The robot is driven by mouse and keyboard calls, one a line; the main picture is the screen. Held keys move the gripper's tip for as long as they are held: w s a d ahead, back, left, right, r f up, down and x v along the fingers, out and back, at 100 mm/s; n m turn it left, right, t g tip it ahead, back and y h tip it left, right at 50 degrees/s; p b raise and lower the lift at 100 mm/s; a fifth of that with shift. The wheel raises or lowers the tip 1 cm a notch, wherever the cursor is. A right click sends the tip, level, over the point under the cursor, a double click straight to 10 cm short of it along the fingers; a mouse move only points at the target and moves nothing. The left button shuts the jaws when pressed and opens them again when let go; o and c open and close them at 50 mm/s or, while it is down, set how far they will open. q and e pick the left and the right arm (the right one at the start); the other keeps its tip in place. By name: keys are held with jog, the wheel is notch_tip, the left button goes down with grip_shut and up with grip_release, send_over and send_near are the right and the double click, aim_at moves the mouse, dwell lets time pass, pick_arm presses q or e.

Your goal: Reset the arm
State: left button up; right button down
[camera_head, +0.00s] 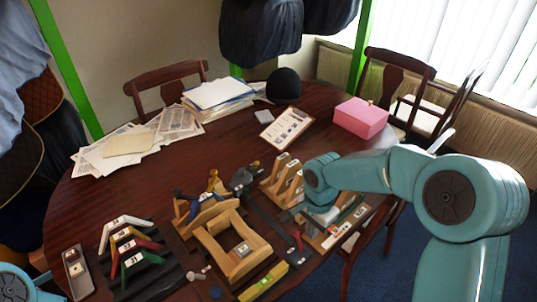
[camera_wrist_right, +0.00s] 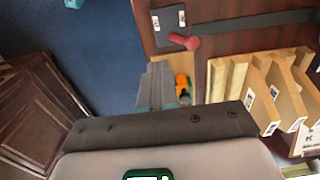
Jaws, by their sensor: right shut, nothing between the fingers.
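My right arm (camera_head: 395,172) reaches in from the right over the dark wooden table (camera_head: 220,150). Its wrist hangs over the table's right part, beside a slotted wooden rack (camera_head: 285,178). In the wrist view my right gripper (camera_wrist_right: 160,88) is shut and empty, its fingers near the table's edge. An orange-and-dark object (camera_wrist_right: 183,88) shows just beside the fingers. In the head view the right fingertips are hidden behind the wrist. A bit of my left arm (camera_head: 15,285) shows at the lower left; its gripper is out of view.
A wooden frame (camera_head: 205,240) stands at the front middle. White, red and green angled pieces (camera_head: 125,230) sit on a dark rack at left. A pink box (camera_head: 360,117), clipboard (camera_head: 286,128), black helmet (camera_head: 284,85) and papers (camera_head: 140,143) lie farther back. Chairs (camera_head: 395,75) surround the table.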

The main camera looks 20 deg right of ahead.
jog(key=shift+s, duration=0.1)
jog(key=s+a+f+n+y, duration=0.2)
jog(key=s+a+f+n, duration=0.3)
jog(key=s+f, duration=0.4)
jog(key=s+a+f+n+y, duration=0.2)
jog(key=s+a+f+n, duration=0.4)
jog(key=f, duration=0.5)
jog(key=s+a, duration=0.2)
jog(key=shift+s+a+f+n, duration=0.15)
jog(key=shift+s+a+n, duration=0.15)
jog(key=shift+s, duration=0.1)
jog(key=shift+w, duration=0.1)
